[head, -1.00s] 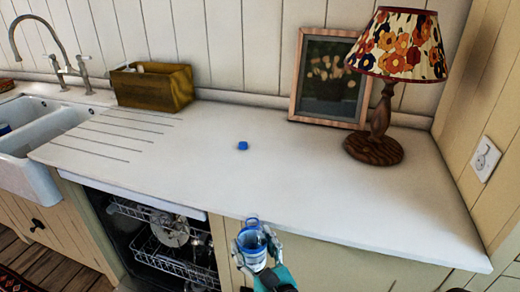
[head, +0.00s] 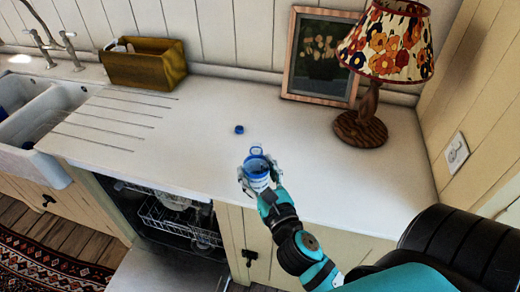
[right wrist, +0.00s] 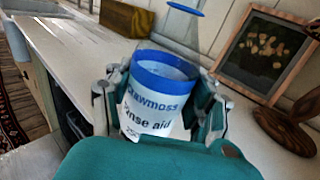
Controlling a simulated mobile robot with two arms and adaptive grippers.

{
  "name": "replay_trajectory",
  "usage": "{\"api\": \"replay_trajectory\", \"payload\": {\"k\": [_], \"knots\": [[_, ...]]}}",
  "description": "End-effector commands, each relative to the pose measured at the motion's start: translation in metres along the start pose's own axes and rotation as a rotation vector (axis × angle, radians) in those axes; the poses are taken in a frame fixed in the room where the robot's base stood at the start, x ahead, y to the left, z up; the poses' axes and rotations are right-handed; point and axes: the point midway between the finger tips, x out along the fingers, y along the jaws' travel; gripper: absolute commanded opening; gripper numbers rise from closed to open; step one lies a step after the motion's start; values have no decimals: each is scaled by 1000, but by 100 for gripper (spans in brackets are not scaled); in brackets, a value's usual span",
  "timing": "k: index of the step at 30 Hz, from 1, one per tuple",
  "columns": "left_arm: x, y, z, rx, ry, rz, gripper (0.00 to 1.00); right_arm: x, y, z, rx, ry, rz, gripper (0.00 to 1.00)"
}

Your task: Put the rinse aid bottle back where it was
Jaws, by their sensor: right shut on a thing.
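The rinse aid bottle (head: 257,170) is in my right gripper (head: 259,176), near the counter's front edge. In the right wrist view the bottle (right wrist: 150,105) is labelled "rinse aid" and has a blue rim with its top open. The fingers of my right gripper (right wrist: 160,108) close on it from both sides. I cannot tell whether its base touches the counter. A small blue cap (head: 239,129) lies on the white counter (head: 300,150) just behind the bottle. My left gripper is not in view.
The dishwasher (head: 175,220) is open below the counter, with racks showing. A wooden box (head: 145,65), a framed picture (head: 320,58) and a lamp (head: 362,128) stand along the back. The sink (head: 40,125) is at left.

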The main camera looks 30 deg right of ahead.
Motion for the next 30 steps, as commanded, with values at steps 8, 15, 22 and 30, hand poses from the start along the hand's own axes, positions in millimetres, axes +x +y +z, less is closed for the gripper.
{"api": "replay_trajectory", "payload": {"k": [8,15,22,30], "knots": [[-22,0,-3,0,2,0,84,65,-32,-2,-1,-4,-1,16],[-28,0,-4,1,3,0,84,96,-47,-8,0,-2,0,16],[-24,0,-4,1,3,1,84,99,-49,-32,7,3,-3,16],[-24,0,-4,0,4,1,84,99,-48,-44,1,-2,1,16]]}}
